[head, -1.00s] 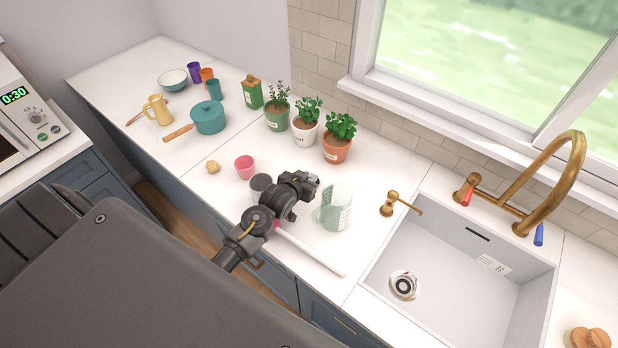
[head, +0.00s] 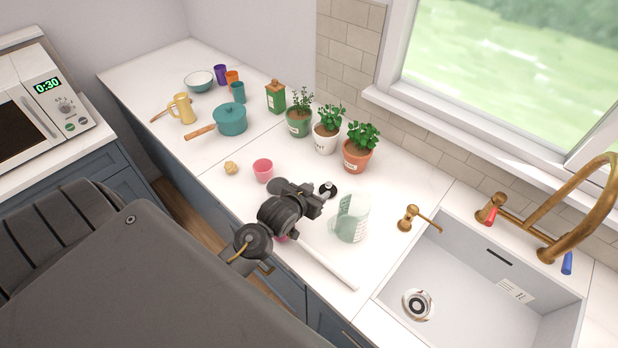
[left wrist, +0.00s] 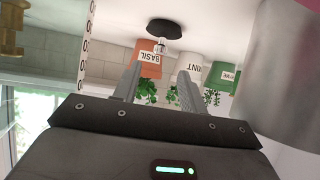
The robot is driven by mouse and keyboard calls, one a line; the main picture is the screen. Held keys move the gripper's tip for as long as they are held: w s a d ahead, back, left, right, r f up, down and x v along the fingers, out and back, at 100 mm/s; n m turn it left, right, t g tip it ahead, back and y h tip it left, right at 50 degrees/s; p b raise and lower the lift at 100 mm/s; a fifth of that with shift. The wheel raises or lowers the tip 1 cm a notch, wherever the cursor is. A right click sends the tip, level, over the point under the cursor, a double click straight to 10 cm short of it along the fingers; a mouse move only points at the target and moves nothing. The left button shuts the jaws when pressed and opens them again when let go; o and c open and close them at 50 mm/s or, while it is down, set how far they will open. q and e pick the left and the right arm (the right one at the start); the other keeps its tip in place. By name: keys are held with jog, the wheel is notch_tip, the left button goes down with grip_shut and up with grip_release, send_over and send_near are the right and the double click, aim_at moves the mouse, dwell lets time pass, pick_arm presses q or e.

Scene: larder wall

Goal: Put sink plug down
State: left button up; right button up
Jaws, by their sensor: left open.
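The sink plug (head: 328,190), a black disc with a shiny metal knob, rests on the white counter between the potted herbs and my left gripper. It also shows at the top of the left wrist view (left wrist: 165,30). My left gripper (head: 318,202) is open and empty, a short way from the plug on its near side. Its two fingers (left wrist: 158,82) stand apart in the left wrist view, with the plug beyond their tips and not touching them. My right gripper is not in view.
A clear measuring jug (head: 351,218) stands right of my gripper. A long white rod (head: 328,263) lies in front, a pink cup (head: 263,170) and a grey disc (head: 276,186) to the left. Potted herbs (head: 327,140) line the back. The sink (head: 470,290) is at the right.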

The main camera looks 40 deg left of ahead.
pick_arm(q)
jog(key=shift+b+v, duration=0.55)
jog(key=shift+v, duration=2.1)
jog(key=shift+d+f, duration=0.1)
